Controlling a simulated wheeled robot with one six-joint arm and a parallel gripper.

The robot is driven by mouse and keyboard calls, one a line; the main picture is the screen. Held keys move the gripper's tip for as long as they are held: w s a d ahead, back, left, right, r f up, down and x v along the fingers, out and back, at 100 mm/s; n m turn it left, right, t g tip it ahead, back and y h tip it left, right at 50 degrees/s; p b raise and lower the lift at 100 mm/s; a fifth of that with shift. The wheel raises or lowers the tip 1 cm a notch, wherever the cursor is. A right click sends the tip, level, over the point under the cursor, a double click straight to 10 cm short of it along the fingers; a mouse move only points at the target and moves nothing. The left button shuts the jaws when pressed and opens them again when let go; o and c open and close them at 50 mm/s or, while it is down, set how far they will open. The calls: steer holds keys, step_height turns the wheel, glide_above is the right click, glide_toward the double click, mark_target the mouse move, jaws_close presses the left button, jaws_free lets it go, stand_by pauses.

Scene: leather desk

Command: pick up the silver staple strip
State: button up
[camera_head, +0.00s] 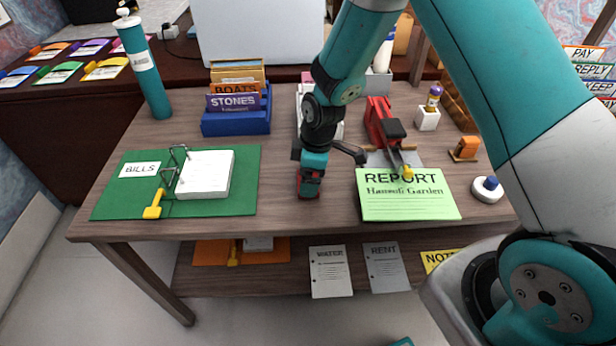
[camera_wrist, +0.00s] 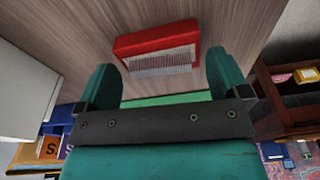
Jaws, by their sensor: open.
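The silver staple strip (camera_wrist: 160,65) shows in the wrist view as a ridged grey bar along the near side of a red box (camera_wrist: 150,40) on the wooden desk. My gripper (camera_wrist: 161,72) is open, with one teal finger to the left of the strip and one to the right. No contact between fingers and strip is visible. In the head view my gripper (camera_head: 311,178) points down at the desk's middle. A little red (camera_head: 308,190) shows at its fingers there; the strip itself is hidden by the gripper.
A green BILLS folder (camera_head: 110,200) lies left on the desk (camera_head: 290,220). A light green REPORT sheet (camera_head: 408,205) and a red stapler (camera_head: 380,122) are to the right. A blue holder (camera_head: 225,124) with cards stands behind left. Bare desk surrounds my gripper in front.

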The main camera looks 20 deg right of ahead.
steer(key=c, duration=1)
steer(key=shift+r, duration=0.15)
